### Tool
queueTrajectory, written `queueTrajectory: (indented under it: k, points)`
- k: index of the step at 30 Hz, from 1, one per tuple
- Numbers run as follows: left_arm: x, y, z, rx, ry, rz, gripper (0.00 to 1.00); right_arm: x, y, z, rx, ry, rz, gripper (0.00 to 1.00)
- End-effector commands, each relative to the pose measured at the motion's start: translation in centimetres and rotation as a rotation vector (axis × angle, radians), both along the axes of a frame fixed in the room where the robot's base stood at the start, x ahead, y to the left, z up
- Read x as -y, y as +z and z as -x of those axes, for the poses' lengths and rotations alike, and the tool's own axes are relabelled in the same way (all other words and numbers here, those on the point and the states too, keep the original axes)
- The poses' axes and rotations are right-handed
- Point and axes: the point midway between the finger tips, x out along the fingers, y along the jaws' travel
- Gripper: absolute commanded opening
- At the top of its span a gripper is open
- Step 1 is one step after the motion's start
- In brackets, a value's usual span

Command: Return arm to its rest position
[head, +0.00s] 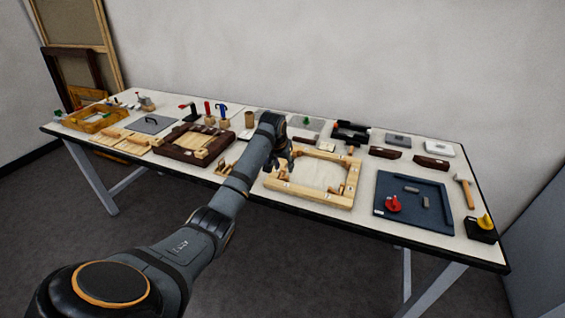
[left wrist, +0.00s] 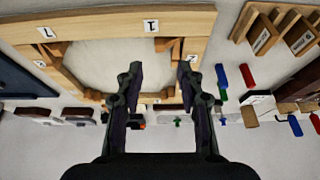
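My left arm (head: 226,200) reaches out from the lower left over the worktable (head: 232,178). My left gripper (head: 290,155) is above the table, by the back left part of a light wooden frame (head: 310,192). In the left wrist view the two dark fingers of the gripper (left wrist: 160,76) stand apart with nothing between them. The same wooden frame (left wrist: 105,24) shows beyond the fingertips, with numbered labels on it. The gap between fingers and frame is hard to judge. My right gripper is not in view.
A dark wooden frame (head: 175,150) lies left of the arm. A blue tray (head: 432,211) with a red-handled piece (head: 393,204) is at the right, near a hammer (head: 464,190). Upright coloured tools (head: 208,113) stand at the back. A wall closes the back.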

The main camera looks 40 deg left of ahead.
Motion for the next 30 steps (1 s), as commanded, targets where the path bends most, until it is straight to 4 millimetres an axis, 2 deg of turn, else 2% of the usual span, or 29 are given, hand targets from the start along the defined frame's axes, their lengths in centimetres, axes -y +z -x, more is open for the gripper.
queueTrajectory:
  k: [3, 7, 23, 26, 29, 30]
  points:
    - [0.1, 1.6, 0.6, 0.001, 0.0, 0.0, 0.38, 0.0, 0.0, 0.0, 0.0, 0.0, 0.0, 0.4]
    - [0.2, 2.4, 1.0, -0.001, 0.0, 0.0, 0.38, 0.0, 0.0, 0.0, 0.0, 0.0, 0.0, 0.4]
    - [0.3, 2.5, 1.1, -0.002, -0.001, 0.0, 0.38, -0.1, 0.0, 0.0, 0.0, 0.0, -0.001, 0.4]
    - [1.5, 0.6, 2.0, -0.015, -0.026, -0.014, 0.38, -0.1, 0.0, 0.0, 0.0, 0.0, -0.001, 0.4]
    - [4.5, -3.6, 4.8, -0.041, -0.089, -0.051, 0.38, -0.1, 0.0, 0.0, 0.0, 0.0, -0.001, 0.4]
    - [6.1, -5.6, 6.6, -0.051, -0.122, -0.068, 0.38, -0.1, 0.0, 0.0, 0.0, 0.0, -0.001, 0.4]
